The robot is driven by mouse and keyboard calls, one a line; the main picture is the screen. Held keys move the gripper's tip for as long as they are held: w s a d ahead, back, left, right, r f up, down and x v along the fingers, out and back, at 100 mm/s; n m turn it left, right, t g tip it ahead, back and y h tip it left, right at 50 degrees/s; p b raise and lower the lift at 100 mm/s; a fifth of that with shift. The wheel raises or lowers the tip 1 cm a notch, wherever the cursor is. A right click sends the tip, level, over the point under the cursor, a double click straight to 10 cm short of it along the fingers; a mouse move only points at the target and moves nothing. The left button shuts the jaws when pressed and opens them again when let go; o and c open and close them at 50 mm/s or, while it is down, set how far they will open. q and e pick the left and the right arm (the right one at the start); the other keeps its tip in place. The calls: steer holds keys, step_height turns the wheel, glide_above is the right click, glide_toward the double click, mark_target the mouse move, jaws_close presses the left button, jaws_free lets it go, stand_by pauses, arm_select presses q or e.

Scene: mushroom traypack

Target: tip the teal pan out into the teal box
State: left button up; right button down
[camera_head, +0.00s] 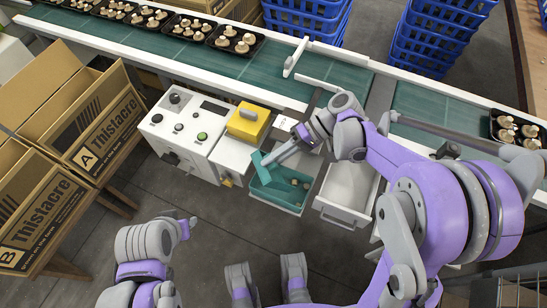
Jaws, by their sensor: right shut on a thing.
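The teal pan (261,168) is tilted steeply above the left end of the teal box (284,204). My right gripper (283,153) is shut on the pan, above and behind the box. A few pale mushrooms (294,183) show inside the box, toward its right side. The pan's inside is mostly hidden, so I cannot tell whether anything is left in it. My left arm's end (185,228) is at the lower left, away from the pan and box; its fingers are not clear enough to judge.
A white drawer-like bin (345,190) stands right of the box. A control panel (180,125) and yellow block (248,122) are to the left. Behind runs a green conveyor (240,65) with black mushroom trays (188,28). Cardboard boxes (75,120) stand far left.

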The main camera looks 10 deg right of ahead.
steer(key=shift+r+h+p, duration=0.3)
steer(key=shift+r+p, duration=0.2)
steer(key=shift+p, duration=0.3)
steer(key=r+h+p, duration=0.1)
steer(key=h+p, duration=0.1)
steer(key=p, duration=0.1)
steer(key=shift+r+t, duration=0.25)
steer(key=shift+t, duration=0.05)
step_height(320, 180, up, 2)
steer(key=h+p, duration=0.3)
steer(key=p, duration=0.1)
steer(key=shift+r, duration=0.2)
step_height(320, 180, up, 3)
steer(key=t+h+p, duration=0.1)
steer(key=h+p, duration=0.2)
steer(key=shift+w+a+f+h, duration=0.1)
steer(key=shift+h, duration=0.2)
steer(key=shift+r+t+h+p, duration=0.3)
steer(key=shift+r+h+p, duration=0.2)
steer(key=shift+h, duration=0.2)
steer(key=shift+r+h, duration=0.2)
steer(key=shift+h, duration=0.2)
arm_select(q)
steer(key=w+r, duration=0.3)
steer(key=r, duration=1.1)
steer(key=shift+r+t, duration=0.3)
steer(key=shift+t, duration=0.1)
